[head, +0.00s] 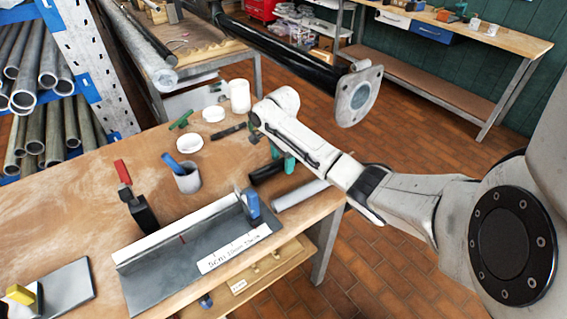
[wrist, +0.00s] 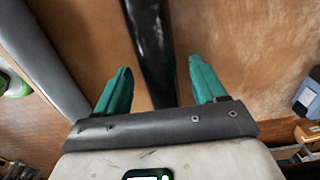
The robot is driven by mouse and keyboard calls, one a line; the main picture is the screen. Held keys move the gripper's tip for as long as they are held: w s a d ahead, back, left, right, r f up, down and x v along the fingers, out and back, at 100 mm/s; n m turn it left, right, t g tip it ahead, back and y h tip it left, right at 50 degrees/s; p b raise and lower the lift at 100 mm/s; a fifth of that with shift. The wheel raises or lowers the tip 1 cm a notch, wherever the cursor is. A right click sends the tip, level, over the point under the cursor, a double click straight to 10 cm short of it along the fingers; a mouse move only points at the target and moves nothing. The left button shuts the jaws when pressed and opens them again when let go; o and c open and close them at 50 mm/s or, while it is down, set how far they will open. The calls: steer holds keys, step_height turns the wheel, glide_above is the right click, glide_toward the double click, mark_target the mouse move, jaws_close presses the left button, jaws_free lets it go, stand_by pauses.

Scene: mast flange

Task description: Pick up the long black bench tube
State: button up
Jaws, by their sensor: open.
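The long black bench tube (wrist: 146,40) runs between my gripper's two teal fingers (wrist: 160,65) in the wrist view, with space on both sides, so the fingers are open and not touching it. In the head view, part of the black tube (head: 266,173) shows on the wooden bench, just below my gripper (head: 282,161); the rest of it is hidden. I cannot tell how high the fingers are above the bench top.
A grey tube (head: 300,195) lies close beside the black one; it also shows in the wrist view (wrist: 42,62). A metal angle fixture (head: 170,265) with a blue clamp (head: 252,203) stands in front. A flanged black mast (head: 290,57) crosses above the arm. Cups and small tools lie behind.

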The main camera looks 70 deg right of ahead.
steer(key=shift+f, duration=0.35)
steer(key=shift+c, duration=0.2)
steer(key=c, duration=1.2)
